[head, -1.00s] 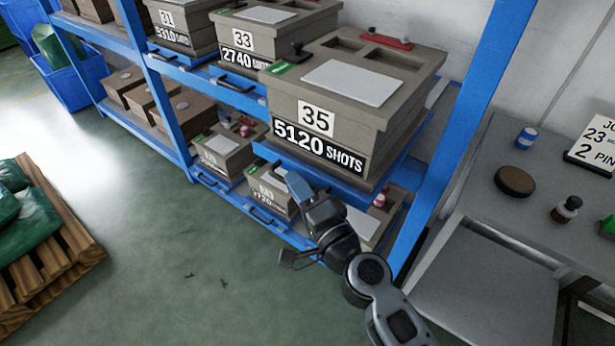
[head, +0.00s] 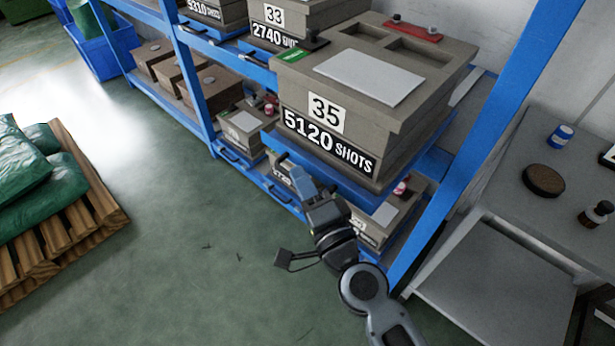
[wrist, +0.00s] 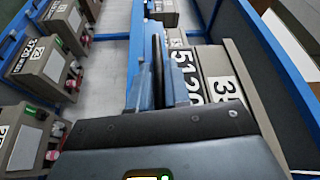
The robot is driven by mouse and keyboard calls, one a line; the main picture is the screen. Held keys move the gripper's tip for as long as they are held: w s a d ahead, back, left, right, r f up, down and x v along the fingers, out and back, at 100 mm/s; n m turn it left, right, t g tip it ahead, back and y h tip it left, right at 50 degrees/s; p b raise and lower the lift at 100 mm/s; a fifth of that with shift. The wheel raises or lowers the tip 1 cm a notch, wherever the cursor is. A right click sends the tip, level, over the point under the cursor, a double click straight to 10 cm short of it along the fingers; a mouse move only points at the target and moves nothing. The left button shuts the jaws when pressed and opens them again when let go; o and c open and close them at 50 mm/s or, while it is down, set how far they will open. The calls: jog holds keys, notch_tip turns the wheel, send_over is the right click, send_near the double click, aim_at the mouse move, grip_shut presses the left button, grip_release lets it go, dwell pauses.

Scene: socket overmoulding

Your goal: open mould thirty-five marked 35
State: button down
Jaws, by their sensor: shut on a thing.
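Mould 35 (head: 345,135) is a grey-brown block marked 35 and 5120 SHOTS. It sits closed on a blue pull-out tray (head: 345,187), which sticks out in front of the rack. The mould's numbered face also shows in the wrist view (wrist: 215,75). My gripper (head: 288,172) is low at the tray's front left, below the mould. In the wrist view its blue fingers (wrist: 158,62) are closed around a dark bar (wrist: 158,50), which looks like the tray's handle. The head view does not show the grip clearly. A pale plate and a red part (head: 412,29) lie on the mould's top.
Mould 33 (head: 272,32) stands behind at the left on the blue rack. Smaller moulds fill the lower shelf. A blue post (head: 480,150) and a grey bench (head: 515,200) are at the right. A pallet with green sacks (head: 55,205) is at the left; the floor between is clear.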

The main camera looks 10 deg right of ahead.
jog(key=s+a+p, duration=0.3)
jog(key=s+a, duration=0.6)
jog(key=a, duration=0.3)
jog(key=shift+s+a, duration=0.15)
jog(key=shift+a, duration=0.25)
jog(key=c, duration=1.2)
grip_release()
jog(key=shift+o, duration=0.2)
jog(key=b+v, duration=0.1)
jog(key=v, duration=0.6)
jog(key=shift+s, duration=0.4)
jog(key=shift+d+f, duration=0.1)
